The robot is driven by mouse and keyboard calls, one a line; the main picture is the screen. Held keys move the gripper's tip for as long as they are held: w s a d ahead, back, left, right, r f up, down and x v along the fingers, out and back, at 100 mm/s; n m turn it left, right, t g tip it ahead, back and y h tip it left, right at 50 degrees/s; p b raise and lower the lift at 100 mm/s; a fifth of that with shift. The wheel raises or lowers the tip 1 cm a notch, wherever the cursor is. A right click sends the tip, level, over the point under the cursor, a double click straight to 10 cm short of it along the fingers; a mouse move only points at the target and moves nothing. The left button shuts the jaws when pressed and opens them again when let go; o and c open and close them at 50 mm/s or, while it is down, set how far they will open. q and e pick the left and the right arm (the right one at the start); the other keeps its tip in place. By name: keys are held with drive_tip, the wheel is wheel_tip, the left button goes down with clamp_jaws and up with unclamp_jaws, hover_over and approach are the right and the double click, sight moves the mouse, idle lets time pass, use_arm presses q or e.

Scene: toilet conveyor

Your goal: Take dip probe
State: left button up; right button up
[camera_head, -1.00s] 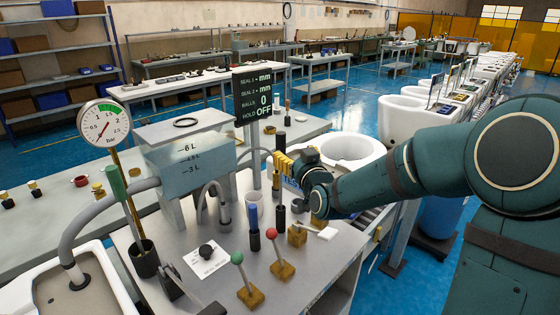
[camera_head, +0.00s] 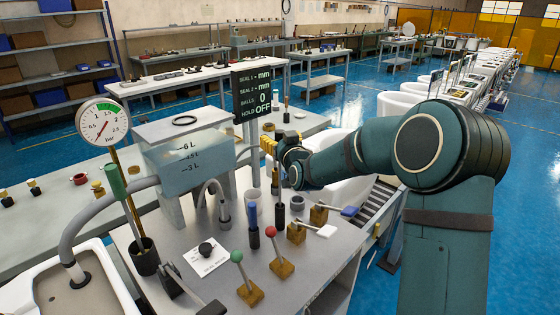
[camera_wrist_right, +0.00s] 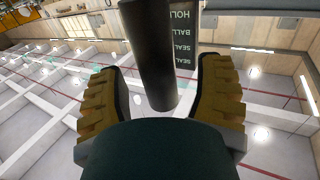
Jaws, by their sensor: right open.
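A dark upright probe handle (camera_head: 275,180), which looks like the dip probe, stands in a black holder (camera_head: 280,214) on the grey bench, under my right gripper. My right gripper (camera_head: 268,146) has yellow fingers and hangs beside the display post. In the right wrist view the open fingers (camera_wrist_right: 162,95) stand on either side of a dark cylinder (camera_wrist_right: 155,55), with gaps showing; I take it to be this handle. A blue-handled tool (camera_head: 252,216) stands in a similar black holder just to the left. My left gripper is out of view.
A black display (camera_head: 251,95) stands behind the gripper. A water tank (camera_head: 188,165), green-handled tool (camera_head: 115,180) and pressure gauge (camera_head: 103,123) are to the left. Green (camera_head: 237,257) and red (camera_head: 271,232) knob levers stand in front.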

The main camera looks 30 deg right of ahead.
drive_tip(key=shift+o, duration=0.2)
clamp_jaws()
drive_tip(key=shift+r, duration=0.15)
